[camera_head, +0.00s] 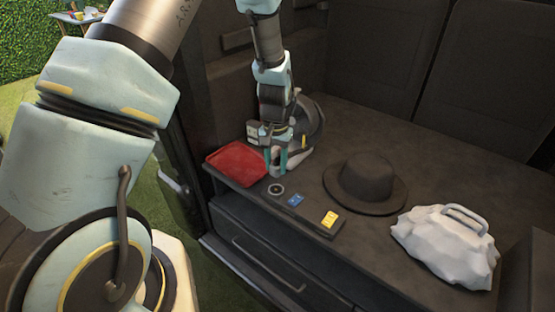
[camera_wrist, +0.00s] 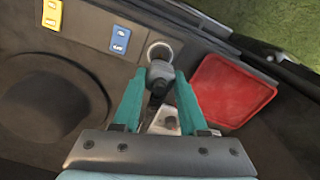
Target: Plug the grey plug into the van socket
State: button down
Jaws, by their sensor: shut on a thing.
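My gripper (camera_head: 276,162) points down over the van's floor, near the red tray. In the wrist view its two teal fingers (camera_wrist: 160,88) are shut on the grey plug (camera_wrist: 160,71). The plug's head shows between the fingertips. A round, light-rimmed socket (camera_wrist: 160,50) lies just beyond the plug in that view and is partly covered by it. In the head view the round socket (camera_head: 275,189) sits on the dark panel just in front of my gripper. The plug looks apart from the socket, though the height between them is hard to judge. My fingers hide most of the plug in the head view.
A blue socket (camera_head: 296,200) and a yellow socket (camera_head: 329,219) sit along the same panel. The red tray (camera_head: 236,163) is left of my gripper. A dark hat (camera_head: 365,180) and a white bag (camera_head: 445,245) lie to the right. Bare floor lies behind the hat.

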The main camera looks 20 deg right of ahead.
aim_at(276, 161)
jog(key=shift+f, duration=0.15)
jog(key=shift+f+b, duration=2)
jog(key=shift+f, duration=0.75)
jog(key=shift+f+b, duration=0.3)
jog(key=shift+f, duration=0.25)
dwell(0.3)
jog(key=shift+c, duration=1.8)
grip_release()
jog(key=shift+r, duration=0.1)
notch_tip(276, 161, up, 11)
jog(key=shift+f+b, duration=0.2)
jog(key=shift+b, duration=0.85)
